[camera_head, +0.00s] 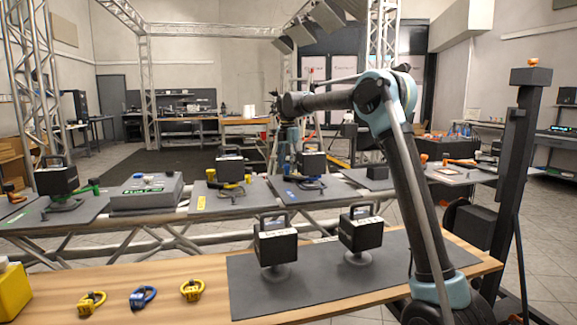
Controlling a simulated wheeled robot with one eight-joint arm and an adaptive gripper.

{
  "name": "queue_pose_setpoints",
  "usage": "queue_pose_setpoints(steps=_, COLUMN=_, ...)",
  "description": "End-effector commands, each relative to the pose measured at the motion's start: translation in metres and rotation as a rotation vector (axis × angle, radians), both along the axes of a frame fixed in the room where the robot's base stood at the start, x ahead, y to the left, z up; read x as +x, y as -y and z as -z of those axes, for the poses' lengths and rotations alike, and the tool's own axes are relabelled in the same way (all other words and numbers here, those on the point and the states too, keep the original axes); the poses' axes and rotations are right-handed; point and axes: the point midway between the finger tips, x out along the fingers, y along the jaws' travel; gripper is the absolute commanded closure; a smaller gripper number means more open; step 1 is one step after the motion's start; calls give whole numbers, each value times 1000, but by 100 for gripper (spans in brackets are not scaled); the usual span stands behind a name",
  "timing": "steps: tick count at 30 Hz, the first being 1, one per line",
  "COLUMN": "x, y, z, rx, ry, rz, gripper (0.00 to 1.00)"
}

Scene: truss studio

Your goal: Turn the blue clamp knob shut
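A black lamp-like box (311,163) stands on the third grey board along the truss bench, right of centre. Small blue parts (288,168) show at its left side and look like the blue clamp knob, but they are too small to make out clearly. My arm reaches from the right. My gripper (287,153) points down just above and beside these blue parts. I cannot tell whether it touches them or how its fingers stand. A blue cable or ring lies at the foot of the box.
Similar boxes stand on the bench with yellow parts (247,179) and green parts (93,185); a grey console (147,193) sits between them. On the near wooden table (60,290) lie a blue clamp (143,297), two yellow clamps and two black boxes on a dark mat (320,290).

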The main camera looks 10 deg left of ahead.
Motion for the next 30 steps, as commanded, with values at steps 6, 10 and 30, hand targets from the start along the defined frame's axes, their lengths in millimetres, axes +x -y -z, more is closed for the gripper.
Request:
queue_pose_setpoints(steps=6, x=-2, y=-1, z=0, rx=0, ry=-2, rz=-2, gripper=49)
queue_pose_setpoints(steps=10, x=-3, y=-1, z=-2, rx=-1, ry=-4, rz=-2, gripper=49)
queue_pose_setpoints(steps=30, x=-1, y=-1, z=-101, rx=-1, ry=-4, rz=-2, gripper=49)
